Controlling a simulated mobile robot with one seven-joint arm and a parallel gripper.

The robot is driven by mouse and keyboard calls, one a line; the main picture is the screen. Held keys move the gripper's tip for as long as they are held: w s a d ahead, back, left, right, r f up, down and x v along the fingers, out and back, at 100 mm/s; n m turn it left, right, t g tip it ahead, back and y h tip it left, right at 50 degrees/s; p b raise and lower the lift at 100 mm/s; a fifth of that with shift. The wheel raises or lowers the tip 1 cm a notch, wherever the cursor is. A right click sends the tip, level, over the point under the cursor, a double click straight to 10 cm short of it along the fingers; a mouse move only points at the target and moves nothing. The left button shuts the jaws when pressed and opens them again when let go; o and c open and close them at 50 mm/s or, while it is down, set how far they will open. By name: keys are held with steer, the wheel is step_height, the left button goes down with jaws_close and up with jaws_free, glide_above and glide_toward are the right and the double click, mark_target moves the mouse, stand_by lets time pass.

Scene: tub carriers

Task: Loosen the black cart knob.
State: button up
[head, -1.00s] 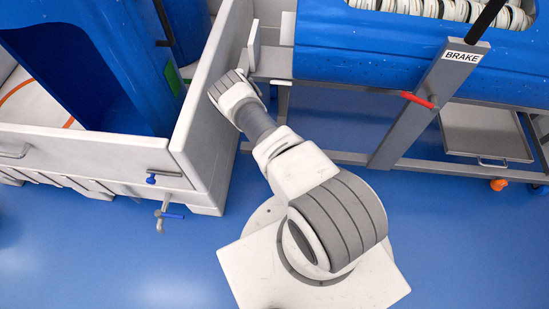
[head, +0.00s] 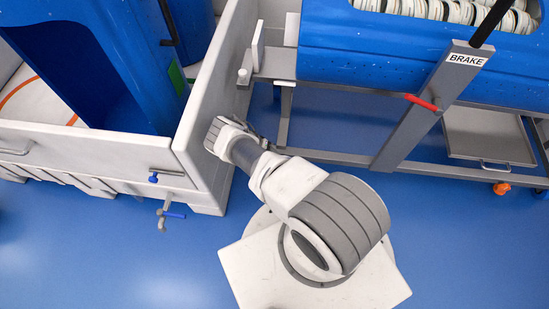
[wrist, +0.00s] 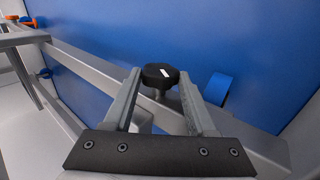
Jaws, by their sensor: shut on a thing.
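The black cart knob (wrist: 158,76), with a white mark on its top, shows in the wrist view on a short grey stem beside the grey frame rail. My gripper (wrist: 160,84) has one finger on each side of the knob and is shut on it. In the head view my arm reaches to the corner between the white bin wall and the cart.
The cart's grey frame (head: 330,157) stands at the right with a blue tub (head: 400,50), a red-handled BRAKE post (head: 435,100) and a lower tray (head: 488,135). The white bin wall (head: 215,100) is close left of my arm. The blue floor in front is open.

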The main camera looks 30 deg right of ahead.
stand_by(0.3)
steer(key=o, duration=1.4)
step_height(320, 180, up, 4)
steer(key=p, duration=0.2)
steer(key=shift+r+p, duration=0.25)
steer(key=shift+p, duration=0.15)
steer(key=s+d+r+p, duration=0.1)
steer(key=s+d+r, duration=0.1)
steer(key=s+d+r+p, duration=0.2)
steer(key=s+d, duration=0.1)
steer(key=s+d+r+p, duration=0.2)
steer(key=s+d, duration=0.1)
steer(key=shift+s+d+r, duration=0.1)
steer(key=shift+s+r, duration=0.15)
